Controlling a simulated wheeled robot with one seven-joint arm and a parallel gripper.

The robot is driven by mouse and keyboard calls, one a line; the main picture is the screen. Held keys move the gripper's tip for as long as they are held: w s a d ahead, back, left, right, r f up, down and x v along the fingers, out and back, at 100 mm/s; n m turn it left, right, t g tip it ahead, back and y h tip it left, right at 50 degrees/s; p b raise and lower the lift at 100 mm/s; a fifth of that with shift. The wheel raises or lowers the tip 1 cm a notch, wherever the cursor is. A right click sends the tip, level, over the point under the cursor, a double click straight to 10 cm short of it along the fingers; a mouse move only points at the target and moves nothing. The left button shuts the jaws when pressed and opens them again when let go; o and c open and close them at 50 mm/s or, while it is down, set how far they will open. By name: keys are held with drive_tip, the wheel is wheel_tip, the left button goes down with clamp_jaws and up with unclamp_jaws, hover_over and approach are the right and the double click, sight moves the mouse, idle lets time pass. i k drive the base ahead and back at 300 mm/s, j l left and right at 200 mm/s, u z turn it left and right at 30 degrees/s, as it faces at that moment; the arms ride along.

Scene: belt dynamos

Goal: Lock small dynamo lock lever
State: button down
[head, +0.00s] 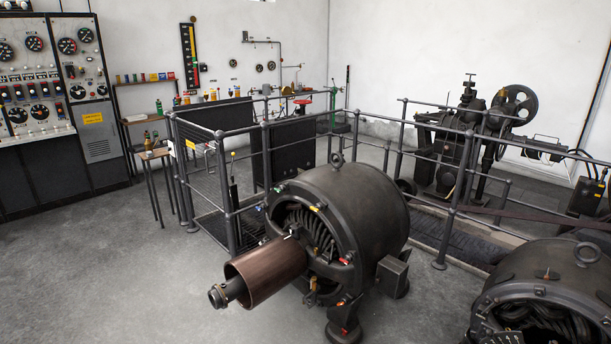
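A dark, round belt dynamo (365,215) stands on the floor at the centre, with a lifting ring on top and a brown pulley (268,272) on its shaft pointing to the lower left. Small coloured fittings sit around its open end, among them a brass-orange piece (312,290) low on the rim and a red piece (345,331) at its foot. A second dynamo (550,275) is cut off at the lower right. I cannot tell which is the small one, or which fitting is the lock lever. My gripper is not in view.
Dark railings (265,160) run behind the central dynamo. A control panel (55,90) with gauges stands at the left wall, near a small stool (152,155). A dark machine with a wheel (515,105) stands behind the railing. The grey floor (100,270) at the lower left is clear.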

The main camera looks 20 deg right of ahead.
sight(495, 300)
drive_tip(key=i+l+z, duration=0.2)
drive_tip(key=i+z, duration=0.55)
drive_tip(key=i+j+z, duration=0.1)
drive_tip(key=i+z, duration=0.3)
drive_tip(key=i+j+z, duration=0.35)
drive_tip(key=i, duration=0.2)
drive_tip(key=i+l, duration=0.2)
drive_tip(key=i, duration=0.15)
drive_tip(key=i+l+z, duration=0.1)
drive_tip(key=i, duration=0.3)
drive_tip(key=i+l, duration=0.25)
drive_tip(key=i+z, duration=0.05)
drive_tip(key=i, duration=0.05)
